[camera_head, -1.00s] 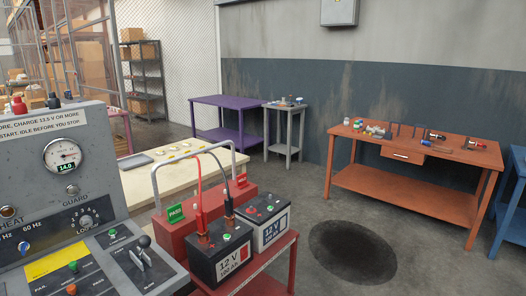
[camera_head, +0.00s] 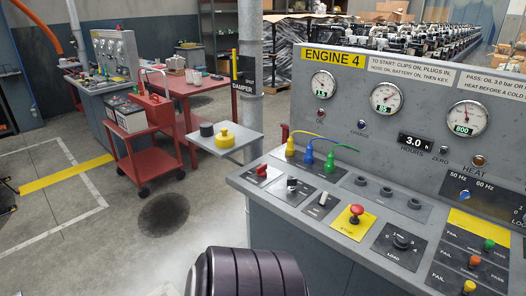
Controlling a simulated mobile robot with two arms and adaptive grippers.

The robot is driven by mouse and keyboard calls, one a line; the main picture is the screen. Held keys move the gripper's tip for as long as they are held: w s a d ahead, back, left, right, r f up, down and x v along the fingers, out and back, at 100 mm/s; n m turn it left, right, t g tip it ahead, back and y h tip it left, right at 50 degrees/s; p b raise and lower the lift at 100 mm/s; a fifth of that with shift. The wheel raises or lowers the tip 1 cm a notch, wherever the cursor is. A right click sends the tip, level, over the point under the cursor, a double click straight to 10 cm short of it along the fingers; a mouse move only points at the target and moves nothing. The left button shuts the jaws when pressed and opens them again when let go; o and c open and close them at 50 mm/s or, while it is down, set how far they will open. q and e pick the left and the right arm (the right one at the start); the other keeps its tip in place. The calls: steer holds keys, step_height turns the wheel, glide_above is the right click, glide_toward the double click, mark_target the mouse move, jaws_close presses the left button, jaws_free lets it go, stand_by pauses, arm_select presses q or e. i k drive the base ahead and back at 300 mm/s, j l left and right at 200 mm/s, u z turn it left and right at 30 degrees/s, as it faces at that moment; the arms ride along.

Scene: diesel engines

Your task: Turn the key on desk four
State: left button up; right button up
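The desk labelled ENGINE 4 (camera_head: 333,59) fills the right side of the head view. Its sloped top carries a red-handled switch (camera_head: 262,171), a small panel with a silver lever or key (camera_head: 292,186), a pale switch (camera_head: 322,199), a red push button on a yellow plate (camera_head: 355,210) and a LOAD knob (camera_head: 402,241). I cannot tell for certain which small control is the key, or its position. Yellow, blue and green plugs (camera_head: 309,154) stand at the back of the top with cables attached.
A red trolley (camera_head: 147,160) with a battery stands farther left. A red table (camera_head: 190,90) and another console (camera_head: 108,62) are behind. Floor at left is open.

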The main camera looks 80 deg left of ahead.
mark_target(291, 182)
steer(key=u, duration=2.35)
